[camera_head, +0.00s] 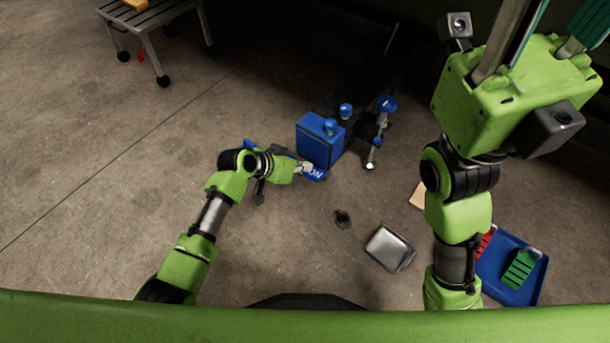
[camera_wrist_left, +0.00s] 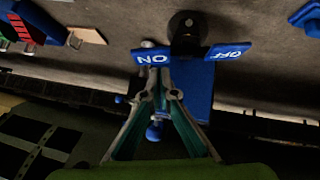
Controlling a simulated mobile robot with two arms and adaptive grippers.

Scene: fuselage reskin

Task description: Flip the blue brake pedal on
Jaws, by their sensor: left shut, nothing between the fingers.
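The blue brake pedal shows its ON end (camera_head: 316,174) beside the left gripper in the head view. In the left wrist view the white-lettered ON end (camera_wrist_left: 152,57) is on the left and the OFF end (camera_wrist_left: 229,51) on the right, with a dark round pivot between them. My left gripper (camera_head: 304,167) is shut and empty. Its fingertips (camera_wrist_left: 161,70) are at the ON end; whether they touch it I cannot tell. My right gripper (camera_head: 550,30) is raised at the upper right, its fingertips cut off by the frame.
A blue box-like unit (camera_head: 318,140) stands beside the pedal. A grey metal tray (camera_head: 390,249) and a small dark piece (camera_head: 343,218) lie on the floor. A blue tray (camera_head: 494,285) with red and green parts is at the lower right. A wheeled slatted cart (camera_head: 165,17) stands upper left.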

